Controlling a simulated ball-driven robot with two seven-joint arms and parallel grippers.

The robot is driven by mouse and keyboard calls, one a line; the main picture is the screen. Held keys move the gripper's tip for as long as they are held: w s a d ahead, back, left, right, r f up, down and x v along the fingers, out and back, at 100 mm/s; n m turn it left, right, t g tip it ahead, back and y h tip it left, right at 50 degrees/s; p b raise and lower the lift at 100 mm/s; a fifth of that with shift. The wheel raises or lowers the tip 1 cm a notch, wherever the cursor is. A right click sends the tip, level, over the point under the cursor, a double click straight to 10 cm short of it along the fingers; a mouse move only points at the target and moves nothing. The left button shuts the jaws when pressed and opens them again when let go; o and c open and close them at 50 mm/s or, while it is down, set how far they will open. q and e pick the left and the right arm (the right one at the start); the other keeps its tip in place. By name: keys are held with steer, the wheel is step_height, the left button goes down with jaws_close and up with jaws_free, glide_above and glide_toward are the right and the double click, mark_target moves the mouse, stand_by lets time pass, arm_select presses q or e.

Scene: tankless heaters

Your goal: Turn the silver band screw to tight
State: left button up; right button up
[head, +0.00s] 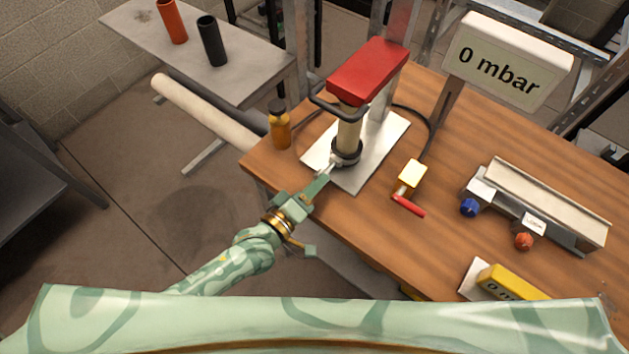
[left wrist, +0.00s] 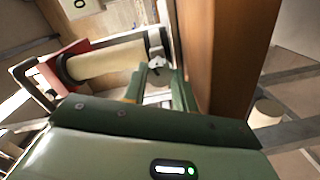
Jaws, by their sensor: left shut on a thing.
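A cream tube (head: 348,130) stands upright on a pale metal plate, under a red block. A black collar with a silver band (head: 339,160) is around its foot. The silver band screw (head: 331,167) juts from the band toward my left gripper (head: 327,172). That gripper is shut on the screw, its fingertips at the band. In the left wrist view the band screw (left wrist: 156,66) shows between the fingertips (left wrist: 157,74), beside the dark collar (left wrist: 154,44). The fingers partly hide the screw, so its turn is unclear. My right gripper is not in view.
An amber bottle (head: 281,127) stands left of the plate (head: 366,172). A yellow box with a red lever (head: 408,206) is to the right. A "0 mbar" display (head: 508,66), a tray with blue and orange knobs (head: 545,200) and a yellow meter (head: 507,281) stand farther right.

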arm_select(q)
steer(key=m+p, duration=0.1)
steer(key=m, duration=0.3)
steer(key=shift+f+m+y+p, duration=0.15)
steer(key=shift+m+p, duration=0.15)
steer(key=shift+m, duration=0.55)
steer(key=shift+f+m+y+p, duration=0.15)
steer(key=shift+m+p, duration=0.1)
steer(key=shift+m, duration=0.6)
steer(key=shift+r, duration=0.1)
steer(key=o, duration=0.7)
steer(key=shift+r, duration=0.1)
steer(key=v, duration=0.5)
steer(key=p+v, duration=0.1)
steer(key=v, duration=1)
steer(key=shift+s+f+p, duration=0.25)
steer(key=shift+f+p, duration=0.05)
steer(key=shift+f, duration=0.05)
